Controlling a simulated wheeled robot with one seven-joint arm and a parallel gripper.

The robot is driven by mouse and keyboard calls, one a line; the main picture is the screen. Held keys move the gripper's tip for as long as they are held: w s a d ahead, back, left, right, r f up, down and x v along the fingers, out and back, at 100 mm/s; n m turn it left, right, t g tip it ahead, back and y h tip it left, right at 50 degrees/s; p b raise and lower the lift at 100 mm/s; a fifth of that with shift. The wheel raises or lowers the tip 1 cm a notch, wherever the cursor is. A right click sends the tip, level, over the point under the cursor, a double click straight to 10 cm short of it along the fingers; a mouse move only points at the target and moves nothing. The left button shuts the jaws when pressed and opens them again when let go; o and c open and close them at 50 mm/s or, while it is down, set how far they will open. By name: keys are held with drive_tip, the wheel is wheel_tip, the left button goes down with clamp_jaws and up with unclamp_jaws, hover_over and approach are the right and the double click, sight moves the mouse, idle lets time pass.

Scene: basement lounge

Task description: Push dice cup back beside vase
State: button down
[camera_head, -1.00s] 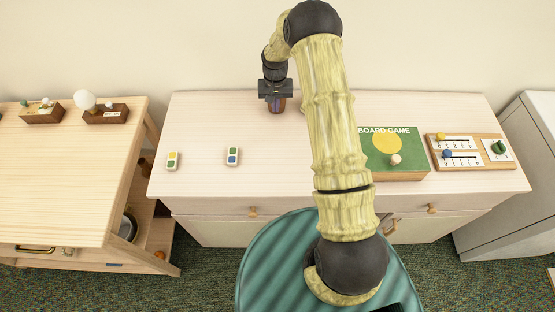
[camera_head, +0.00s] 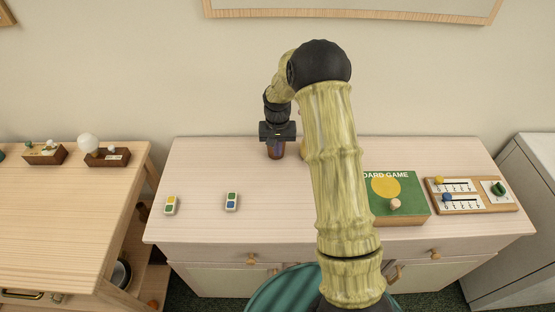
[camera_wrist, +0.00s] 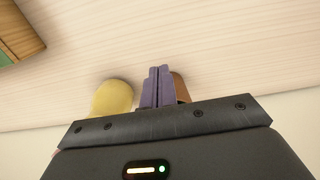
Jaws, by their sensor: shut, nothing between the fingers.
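The brown dice cup (camera_head: 276,153) stands near the back edge of the light wood cabinet top. In the wrist view its brown side (camera_wrist: 182,88) shows just right of the fingers. My gripper (camera_head: 277,143) is shut and empty, pointing down at the cup; its purple fingertips (camera_wrist: 157,72) are close together. I cannot tell whether they touch the cup. A rounded yellow object (camera_wrist: 112,98), probably the vase, stands on the other side of the fingers in the wrist view. In the head view my arm hides nearly all of it.
A green board game box (camera_head: 410,211) and a wooden score board (camera_head: 470,207) lie on the right. Two small tiles (camera_head: 171,205) (camera_head: 232,202) lie toward the left front. The wall (camera_head: 200,85) is close behind the cabinet top (camera_head: 210,165). The left middle is clear.

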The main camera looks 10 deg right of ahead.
drive_tip(key=r, duration=0.4)
drive_tip(key=shift+a+r, duration=0.25)
drive_tip(key=shift+a, duration=0.15)
drive_tip(key=shift+d, duration=0.25)
drive_tip(key=shift+s, duration=0.15)
drive_tip(key=s+r+n+t, duration=0.1)
drive_tip(key=s+r, duration=0.3)
drive_tip(key=s, duration=0.8)
drive_tip(key=s+a+r+n+t, duration=0.1)
drive_tip(key=s+r, duration=0.3)
drive_tip(key=s, duration=0.9)
drive_tip(key=shift+s+r+n+t, duration=0.15)
drive_tip(key=shift+n+t, duration=0.15)
